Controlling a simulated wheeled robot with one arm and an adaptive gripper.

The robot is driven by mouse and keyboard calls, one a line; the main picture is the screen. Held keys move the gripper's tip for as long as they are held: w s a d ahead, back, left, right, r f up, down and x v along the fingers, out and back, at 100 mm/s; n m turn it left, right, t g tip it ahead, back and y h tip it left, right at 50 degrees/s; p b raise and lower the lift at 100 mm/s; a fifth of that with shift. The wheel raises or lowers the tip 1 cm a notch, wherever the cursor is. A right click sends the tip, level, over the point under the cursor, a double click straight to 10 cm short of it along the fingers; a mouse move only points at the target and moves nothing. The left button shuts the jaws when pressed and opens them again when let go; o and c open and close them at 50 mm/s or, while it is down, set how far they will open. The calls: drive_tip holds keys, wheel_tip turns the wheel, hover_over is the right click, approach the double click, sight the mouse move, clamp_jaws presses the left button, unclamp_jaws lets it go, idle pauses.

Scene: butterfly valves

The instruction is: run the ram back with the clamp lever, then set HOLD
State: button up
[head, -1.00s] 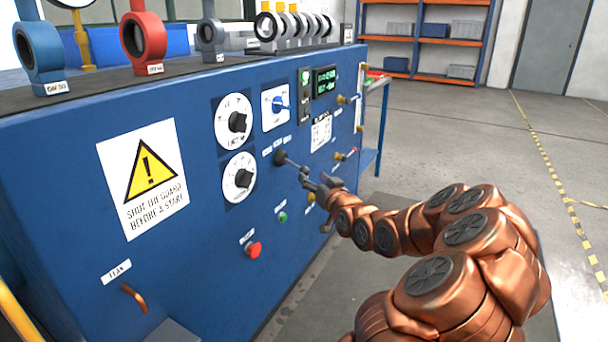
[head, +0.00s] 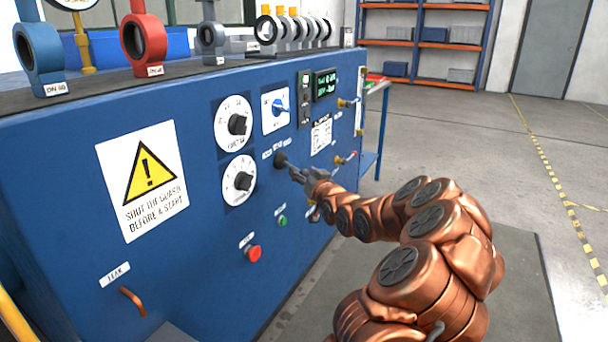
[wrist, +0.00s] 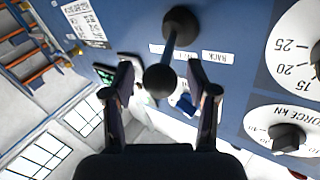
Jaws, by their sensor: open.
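The clamp lever's dark round boss (head: 281,159) is on the blue panel in the head view, below a row of small labels. In the wrist view its shaft (wrist: 171,50) runs from the boss (wrist: 181,24) to a black ball knob (wrist: 160,82). My gripper (wrist: 166,84) is open, with one finger on each side of the knob and a visible gap to both. In the head view my gripper (head: 297,175) is close to the panel and covers the lever's outer end. One label reads BACK (wrist: 217,57); the lever's shaft partly hides the labels beside it.
Two white dials (head: 234,123) and a blue selector knob (head: 280,106) are near the lever. A green-lit display (head: 325,83) is above right; its text is unclear. A red button (head: 253,253) and green button (head: 283,220) are below. Open floor lies right.

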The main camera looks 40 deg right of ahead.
drive_tip(key=shift+c, duration=0.4)
clamp_jaws()
drive_tip(key=shift+r+p, duration=0.1)
drive_tip(key=shift+p, duration=0.25)
